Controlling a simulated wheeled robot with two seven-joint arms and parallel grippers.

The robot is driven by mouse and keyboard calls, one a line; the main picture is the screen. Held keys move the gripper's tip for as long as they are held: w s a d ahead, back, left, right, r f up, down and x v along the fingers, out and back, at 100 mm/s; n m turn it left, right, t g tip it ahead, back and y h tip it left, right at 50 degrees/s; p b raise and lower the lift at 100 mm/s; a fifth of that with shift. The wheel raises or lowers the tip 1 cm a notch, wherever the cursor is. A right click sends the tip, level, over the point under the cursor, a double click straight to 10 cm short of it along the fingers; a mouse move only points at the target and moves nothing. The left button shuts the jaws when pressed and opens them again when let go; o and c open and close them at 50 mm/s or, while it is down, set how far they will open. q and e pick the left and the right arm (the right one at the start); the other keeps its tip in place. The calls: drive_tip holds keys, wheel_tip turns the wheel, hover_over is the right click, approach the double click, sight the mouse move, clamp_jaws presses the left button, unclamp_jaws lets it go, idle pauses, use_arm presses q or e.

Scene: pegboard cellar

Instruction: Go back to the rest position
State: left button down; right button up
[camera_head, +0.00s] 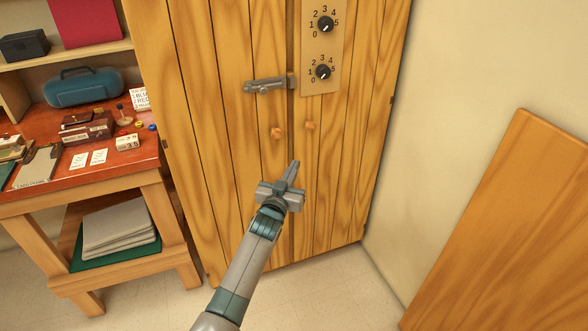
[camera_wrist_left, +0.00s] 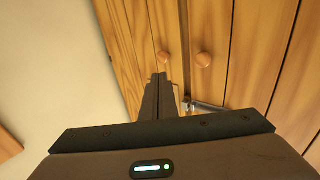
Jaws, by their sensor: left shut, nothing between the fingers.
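My left gripper (camera_head: 294,168) is in front of the wooden cabinet (camera_head: 217,150), below its two round knobs. Its fingers are closed together with nothing between them. In the left wrist view the shut fingers (camera_wrist_left: 158,80) point toward the cabinet doors, near the round knobs (camera_wrist_left: 204,59). I cannot tell whether the fingertips touch the door. The cabinet doors look closed. My right gripper is in neither view.
A metal latch (camera_head: 268,85) crosses the door seam. Two numbered dials (camera_head: 325,24) sit above on a panel. A workbench (camera_head: 110,178) with a blue case (camera_head: 84,88) and small items stands left. A wooden board (camera_head: 510,230) leans right. Some floor shows between.

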use_arm(q)
drive_tip(key=s+a+f+g+y, duration=0.15)
drive_tip(key=s+a+f, duration=0.25)
drive_tip(key=s+f, duration=0.65)
drive_tip(key=s+a+f+n+g+y, duration=0.1)
drive_tip(key=s+a+f+g, duration=0.3)
drive_tip(key=f, duration=1.2)
drive_tip(key=s+a+f+g+y, duration=0.1)
drive_tip(key=s+a+f, duration=0.2)
drive_tip(key=s+f, duration=0.8)
drive_tip(key=s+a+f+g, duration=0.2)
drive_tip(key=s+a+f, duration=0.2)
drive_tip(key=s, duration=0.9)
drive_tip(key=s+a+f+g+y, duration=0.1)
drive_tip(key=s+a+f, duration=0.4)
drive_tip(key=s+f, duration=0.6)
drive_tip(key=s+a+f+g+y, duration=0.1)
drive_tip(key=s+a+f+g, duration=0.3)
drive_tip(key=s, duration=1.3)
wheel_tip(320, 180, down, 4)
drive_tip(key=shift+a+f, duration=0.15)
drive_tip(key=shift+a, duration=0.15)
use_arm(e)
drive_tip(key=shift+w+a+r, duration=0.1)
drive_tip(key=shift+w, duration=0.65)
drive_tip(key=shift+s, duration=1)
